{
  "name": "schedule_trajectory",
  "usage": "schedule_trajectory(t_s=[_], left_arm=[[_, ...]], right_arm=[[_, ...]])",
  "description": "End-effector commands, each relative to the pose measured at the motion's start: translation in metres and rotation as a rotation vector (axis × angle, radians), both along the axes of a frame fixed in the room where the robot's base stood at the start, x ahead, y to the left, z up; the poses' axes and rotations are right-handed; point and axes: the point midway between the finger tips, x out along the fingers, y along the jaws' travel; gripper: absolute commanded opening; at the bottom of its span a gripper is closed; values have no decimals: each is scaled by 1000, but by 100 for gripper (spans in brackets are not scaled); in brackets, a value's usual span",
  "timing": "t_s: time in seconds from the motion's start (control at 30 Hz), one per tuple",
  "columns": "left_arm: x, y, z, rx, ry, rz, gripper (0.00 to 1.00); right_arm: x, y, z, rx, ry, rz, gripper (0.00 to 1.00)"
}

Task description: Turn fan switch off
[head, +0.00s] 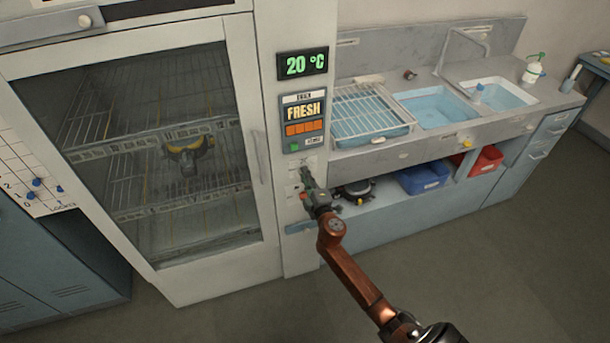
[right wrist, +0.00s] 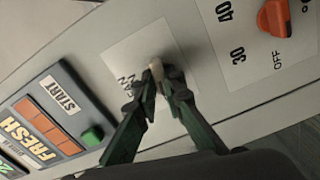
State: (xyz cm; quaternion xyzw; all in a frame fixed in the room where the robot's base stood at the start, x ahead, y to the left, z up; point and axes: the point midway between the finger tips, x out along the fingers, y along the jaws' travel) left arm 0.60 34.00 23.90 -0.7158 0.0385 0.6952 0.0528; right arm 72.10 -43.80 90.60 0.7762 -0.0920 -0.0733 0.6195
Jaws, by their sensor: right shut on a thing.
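The fan switch (right wrist: 155,72) is a small pale toggle on a white plate marked FAN, seen in the right wrist view. My right gripper (right wrist: 158,80) has its dark green fingers closed around the toggle. In the head view my right gripper (head: 306,182) reaches the cabinet's control column just below the FRESH panel, and it hides the switch there. The exact tilt of the toggle is hard to tell because the fingertips cover part of it. My left gripper is not in view.
The control panel (head: 303,122) with a green START button (right wrist: 92,137) sits beside the switch. An orange dial (right wrist: 274,19) marked 30, 40 and OFF is on the other side. The glass cabinet door (head: 160,150) is left; the sink counter (head: 440,128) is right.

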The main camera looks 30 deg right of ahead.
Motion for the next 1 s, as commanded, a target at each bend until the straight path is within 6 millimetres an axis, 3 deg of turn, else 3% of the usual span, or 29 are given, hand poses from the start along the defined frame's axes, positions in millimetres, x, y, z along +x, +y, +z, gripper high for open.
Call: schedule_trajectory(t_s=[0.4, 1.0], left_arm=[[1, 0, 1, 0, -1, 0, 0], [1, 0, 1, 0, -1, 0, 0]], right_arm=[[0, 0, -2, -201, 50, 0, 0], [0, 0, -3, -234, 59, 1, 0]])
